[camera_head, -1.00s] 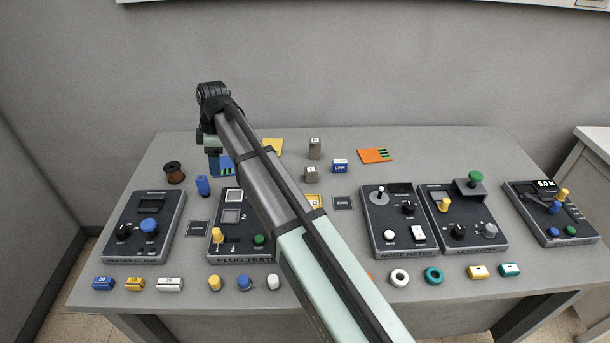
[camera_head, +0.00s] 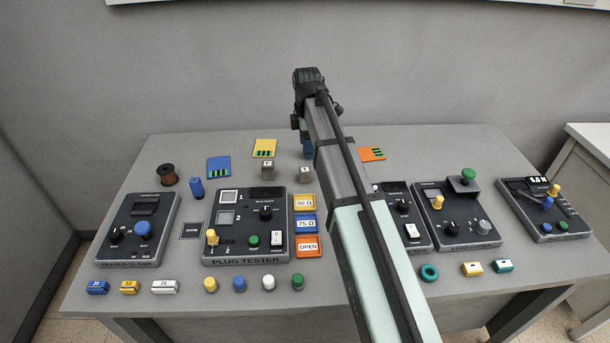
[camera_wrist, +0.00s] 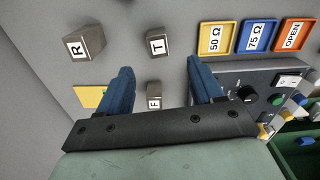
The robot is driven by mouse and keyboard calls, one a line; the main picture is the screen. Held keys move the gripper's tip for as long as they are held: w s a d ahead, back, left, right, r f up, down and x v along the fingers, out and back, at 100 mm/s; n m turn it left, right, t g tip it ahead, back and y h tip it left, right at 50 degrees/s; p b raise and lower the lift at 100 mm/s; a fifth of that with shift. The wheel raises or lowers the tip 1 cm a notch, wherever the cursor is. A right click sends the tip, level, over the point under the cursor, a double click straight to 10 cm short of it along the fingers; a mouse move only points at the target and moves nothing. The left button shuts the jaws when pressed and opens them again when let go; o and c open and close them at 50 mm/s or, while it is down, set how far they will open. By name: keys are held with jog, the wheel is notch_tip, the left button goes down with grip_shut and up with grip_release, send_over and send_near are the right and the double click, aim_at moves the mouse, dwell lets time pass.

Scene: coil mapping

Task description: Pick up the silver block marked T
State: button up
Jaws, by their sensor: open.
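The silver block marked T (camera_wrist: 157,45) shows in the wrist view just past my fingertips, roughly midway between them. It also shows in the head view (camera_head: 306,174), standing on the bench left of my arm. My gripper (camera_wrist: 160,64) is open, with its two blue fingers apart and nothing held. In the head view its fingers (camera_head: 306,149) are partly hidden by my arm. A silver block marked F (camera_wrist: 154,102) lies nearer the gripper's base in the wrist view and also shows in the head view (camera_head: 267,171). A silver block marked R (camera_wrist: 85,43) is left of T.
Trays marked 50 Ω (camera_head: 305,202), 75 Ω (camera_head: 306,223) and OPEN (camera_head: 309,246) lie in front of T, beside the plug tester (camera_head: 245,228). Yellow (camera_head: 265,148), blue (camera_head: 219,167) and orange (camera_head: 372,154) cards lie farther back. My arm hides part of the bench.

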aim_at(305, 169)
jog(key=shift+w+a+f, duration=0.1)
jog(key=shift+a+f, duration=0.05)
jog(key=shift+f, duration=2.7)
jog(key=shift+w+a+f, duration=0.1)
jog(key=shift+f, duration=2.75)
jog(key=shift+c, duration=0.5)
jog(key=c, duration=1)
